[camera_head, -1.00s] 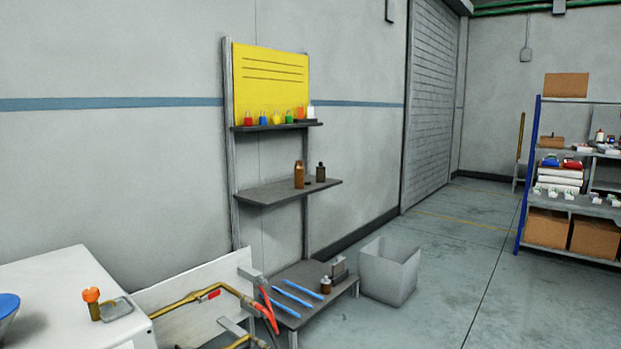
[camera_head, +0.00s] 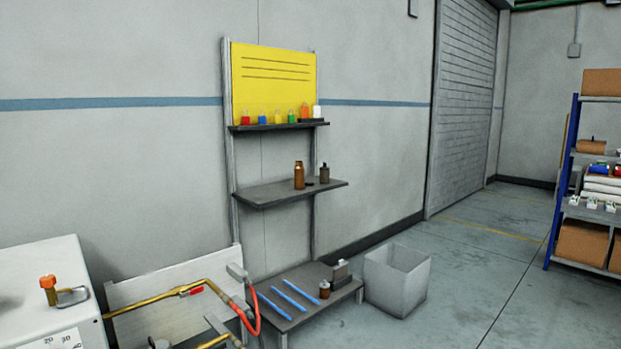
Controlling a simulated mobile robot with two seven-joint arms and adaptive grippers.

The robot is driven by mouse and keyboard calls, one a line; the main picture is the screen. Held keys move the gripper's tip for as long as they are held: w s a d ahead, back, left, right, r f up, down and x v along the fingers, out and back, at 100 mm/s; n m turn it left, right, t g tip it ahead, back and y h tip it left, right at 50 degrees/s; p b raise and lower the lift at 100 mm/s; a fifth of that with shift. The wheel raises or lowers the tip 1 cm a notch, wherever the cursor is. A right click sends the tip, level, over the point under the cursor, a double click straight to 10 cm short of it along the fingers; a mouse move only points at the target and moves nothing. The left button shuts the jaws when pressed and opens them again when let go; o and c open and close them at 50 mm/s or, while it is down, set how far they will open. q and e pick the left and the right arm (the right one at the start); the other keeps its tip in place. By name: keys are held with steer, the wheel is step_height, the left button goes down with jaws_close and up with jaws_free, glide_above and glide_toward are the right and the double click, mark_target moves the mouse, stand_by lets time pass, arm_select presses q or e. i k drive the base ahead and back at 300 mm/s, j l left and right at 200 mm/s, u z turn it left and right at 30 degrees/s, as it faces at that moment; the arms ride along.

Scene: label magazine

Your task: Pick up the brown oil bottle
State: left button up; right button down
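A brown bottle (camera_head: 299,175) stands upright on the middle shelf (camera_head: 262,196) of a rack against the wall. A darker grey-brown bottle (camera_head: 324,173) with a dark cap stands to its right, and a small dark flat piece lies between them. I cannot tell from the labels which bottle holds oil. Neither of my grippers is in view.
The bottom shelf (camera_head: 296,318) also holds blue rods. An open pale bin (camera_head: 396,282) stands to its right. Brass pipework (camera_head: 160,299) and a white bench (camera_head: 40,280) are at lower left. Coloured padlocks (camera_head: 275,116) line the top shelf.

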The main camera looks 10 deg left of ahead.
mark_target(299, 169)
steer(key=i+l, duration=0.2)
steer(key=l, duration=0.15)
steer(key=i+l, duration=0.2)
steer(key=l, duration=0.15)
steer(key=i+l, duration=0.4)
steer(key=i, duration=0.3)
steer(key=i+l, duration=0.15)
steer(key=i, duration=0.35)
steer(key=i+l+u, duration=0.1)
steer(key=i, duration=0.35)
steer(key=l, duration=0.1)
